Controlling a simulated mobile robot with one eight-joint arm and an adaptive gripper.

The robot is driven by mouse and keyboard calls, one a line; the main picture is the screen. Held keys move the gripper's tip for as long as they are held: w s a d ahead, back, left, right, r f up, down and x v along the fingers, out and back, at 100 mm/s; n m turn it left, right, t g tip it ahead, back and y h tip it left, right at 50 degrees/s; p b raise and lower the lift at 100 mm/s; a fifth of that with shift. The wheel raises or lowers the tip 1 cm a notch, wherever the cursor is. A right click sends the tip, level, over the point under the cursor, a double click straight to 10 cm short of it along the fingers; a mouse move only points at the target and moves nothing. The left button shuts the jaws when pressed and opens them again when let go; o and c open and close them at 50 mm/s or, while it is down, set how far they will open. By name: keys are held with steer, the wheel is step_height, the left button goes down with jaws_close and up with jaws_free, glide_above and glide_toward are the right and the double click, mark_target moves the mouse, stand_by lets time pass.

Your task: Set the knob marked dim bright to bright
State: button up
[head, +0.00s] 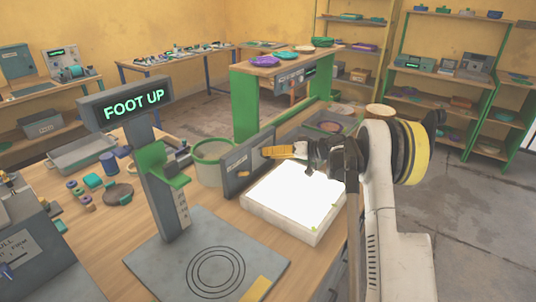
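A lightbox (297,200) with a glowing white top and pale frame sits on the wooden bench, right of centre. A dark grey upright panel (237,181) stands along its back left side and carries a small label too small to read. I cannot make out the dim bright knob or its setting; it may be hidden by my gripper. My gripper (283,152), with an orange-yellow end, reaches left over the back of the lightbox, close to the panel. Whether it touches anything, and whether its fingers are apart, does not show.
A grey press (158,165) with a "FOOT UP" display and a ringed base plate (200,262) stands left of the lightbox. A green round bin (212,160) is behind the panel. Small jars and a grey tray (82,153) lie on the left. Green-framed shelves are behind.

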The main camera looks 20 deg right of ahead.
steer(key=v, duration=1.1)
steer(key=shift+s+r, duration=0.1)
steer(key=shift+s, duration=0.05)
